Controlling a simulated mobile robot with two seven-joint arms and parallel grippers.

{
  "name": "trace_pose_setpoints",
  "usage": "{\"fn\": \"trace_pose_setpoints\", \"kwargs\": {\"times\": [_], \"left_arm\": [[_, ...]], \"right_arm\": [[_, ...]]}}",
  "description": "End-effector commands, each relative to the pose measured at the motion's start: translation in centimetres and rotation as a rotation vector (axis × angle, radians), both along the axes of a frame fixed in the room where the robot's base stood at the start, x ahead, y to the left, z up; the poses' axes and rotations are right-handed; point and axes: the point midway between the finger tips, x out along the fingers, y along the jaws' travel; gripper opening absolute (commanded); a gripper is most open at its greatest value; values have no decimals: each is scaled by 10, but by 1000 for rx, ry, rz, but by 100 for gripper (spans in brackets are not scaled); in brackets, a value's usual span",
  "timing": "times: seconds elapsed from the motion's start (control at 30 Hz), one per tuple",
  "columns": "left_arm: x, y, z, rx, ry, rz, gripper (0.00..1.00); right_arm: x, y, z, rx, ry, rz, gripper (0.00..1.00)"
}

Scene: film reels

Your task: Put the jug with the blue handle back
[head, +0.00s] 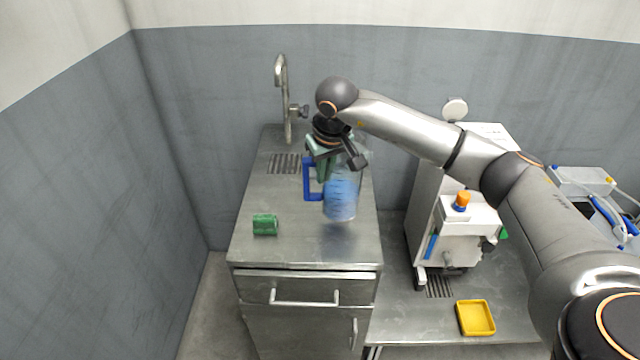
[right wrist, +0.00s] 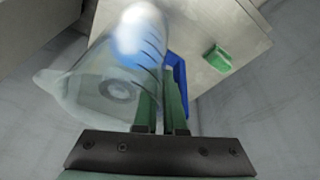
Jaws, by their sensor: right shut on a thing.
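The clear jug (head: 342,200) with the blue handle (head: 307,182) is in my right gripper (head: 326,168), over the right part of the steel cabinet top. It looks roughly upright, with a bluish patch on its body. Whether its base touches the steel is hard to tell. In the right wrist view the green fingers (right wrist: 162,112) are closed at the blue handle (right wrist: 178,82), and the clear jug body (right wrist: 100,85) shows on the left. My left gripper is not in view.
A green object (head: 265,225) lies on the steel cabinet top (head: 262,195), left of the jug. A tap (head: 283,90) and a drain grate (head: 284,164) are behind. A white machine (head: 465,225) and a yellow tray (head: 475,318) stand on the lower bench to the right.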

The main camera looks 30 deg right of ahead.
Motion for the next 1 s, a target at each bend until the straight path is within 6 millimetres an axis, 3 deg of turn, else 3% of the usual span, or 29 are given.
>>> {"fn": "trace_pose_setpoints", "kwargs": {"times": [0.27, 0.5, 0.83, 0.87, 1.0], "left_arm": [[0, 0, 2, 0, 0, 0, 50], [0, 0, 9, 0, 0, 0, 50], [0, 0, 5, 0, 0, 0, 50], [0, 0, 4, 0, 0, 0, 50], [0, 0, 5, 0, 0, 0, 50]], "right_arm": [[13, 5, -15, 1, -2, 0, 0], [13, 5, -44, 1, -2, -1, 0], [13, 4, -48, 0, -4, -1, 0], [12, 4, -49, 0, -1, 0, 9], [12, 4, -48, 0, -1, 0, 24]]}}
